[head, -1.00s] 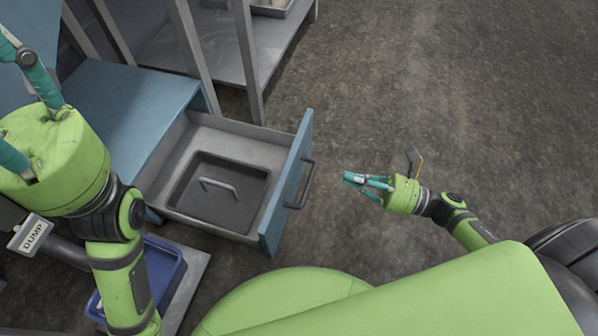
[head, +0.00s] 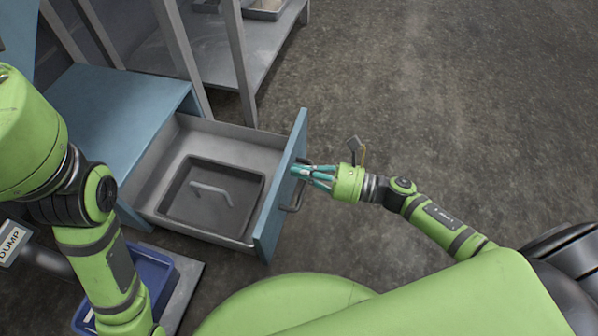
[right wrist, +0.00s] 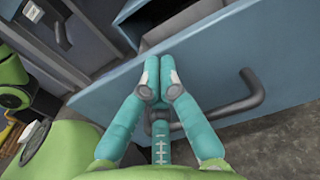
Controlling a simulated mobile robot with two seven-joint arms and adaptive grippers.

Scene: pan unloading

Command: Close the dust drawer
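The dust drawer (head: 222,136) is a grey open box pulled out of a blue cabinet (head: 113,100), with a blue front panel (head: 278,195) and a dark bar handle (head: 291,207). My right gripper (head: 300,172) is at the outer face of the front. In the right wrist view its fingertips (right wrist: 160,70) are together, empty, near the panel's upper edge, beside the handle (right wrist: 248,95); contact with the panel cannot be told. My left gripper's fingers are outside the head view; only its green arm shows.
A blue tray (head: 152,272) sits on a grey slab below the drawer. A grey metal table (head: 215,50) stands behind the cabinet. A DUMP label (head: 12,243) is at the left. The floor (head: 440,90) to the right is clear.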

